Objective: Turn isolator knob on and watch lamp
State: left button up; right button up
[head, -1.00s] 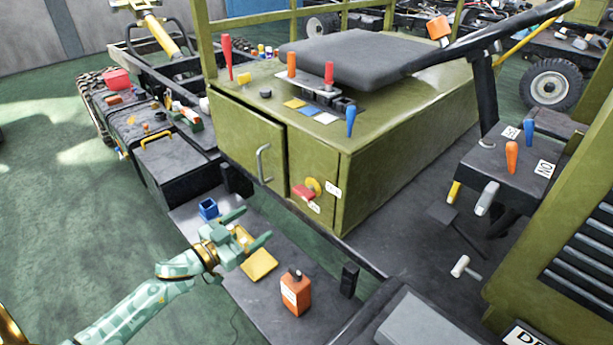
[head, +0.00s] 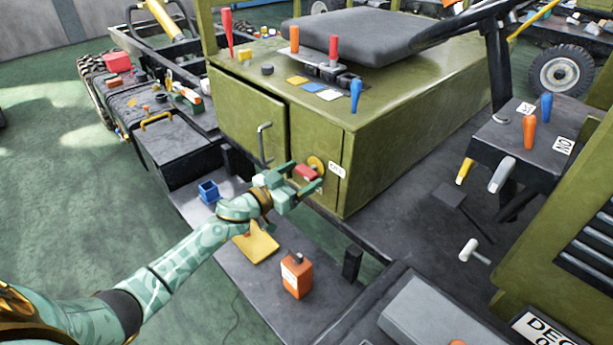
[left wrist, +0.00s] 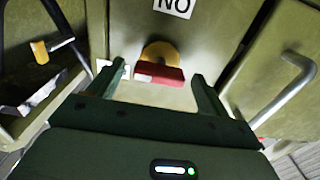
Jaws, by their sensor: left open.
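The isolator knob (head: 305,172) is a red bar on a round yellow plate (head: 316,163), on the front of the olive-green box. My left gripper (head: 306,178) is open in front of the knob. In the left wrist view the red knob (left wrist: 158,75) lies between and beyond the two spread fingers. I cannot tell whether either finger touches it. A second white label (left wrist: 122,68) is partly hidden by a finger. I cannot pick out the lamp. My right gripper is not in view.
A metal door handle (head: 264,143) stands out left of the knob. Below are a blue cup (head: 208,191), a yellow pad (head: 257,243) and an orange bottle (head: 296,276) on a dark deck. Levers stand on the box top (head: 420,95).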

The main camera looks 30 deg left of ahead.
pick_arm(q)
jog(key=shift+x, duration=1.05)
jog(key=c, duration=1)
jog(key=shift+m, duration=0.4)
jog(key=m, duration=0.3)
jog(key=shift+m, duration=0.4)
jog(key=m, duration=0.9)
jog(key=shift+f, duration=0.1)
jog(key=m+b, duration=0.1)
jog(key=m, duration=0.3)
jog(key=shift+s+m, duration=0.1)
jog(key=shift+m, duration=0.2)
